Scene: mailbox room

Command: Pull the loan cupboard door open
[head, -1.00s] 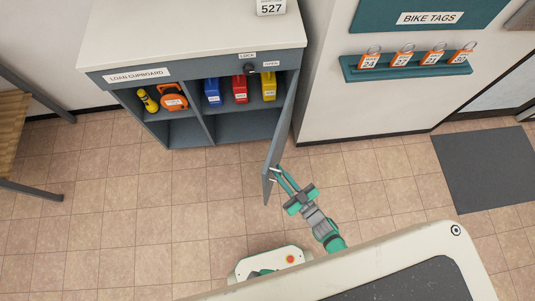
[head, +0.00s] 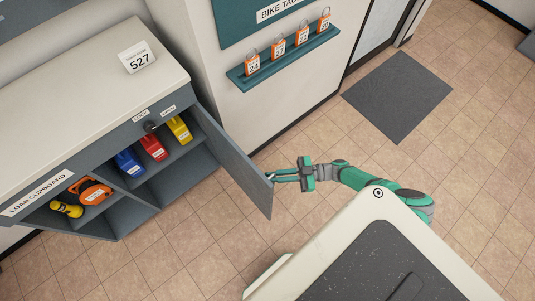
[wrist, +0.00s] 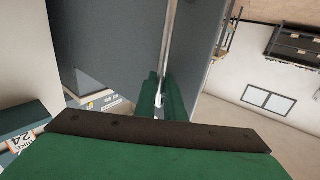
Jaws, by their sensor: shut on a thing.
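The loan cupboard (head: 128,76) stands at the left in the head view, with a pale top and grey body. Its grey door (head: 233,158) is hinged at the cupboard's right end and stands wide open, swung out toward me. My gripper (head: 274,178) is at the door's free end, its green fingers level with the handle there. In the wrist view the fingers (wrist: 160,97) are closed together around the thin bar handle (wrist: 167,65) that runs along the door. The exact contact is partly hidden between the fingers.
Inside the cupboard are a yellow torch-like item (head: 67,209), an orange item (head: 91,191) and blue, red and yellow bins (head: 152,147). A teal shelf (head: 283,62) with orange tags is on the wall. A dark mat (head: 398,105) lies on open tiled floor.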

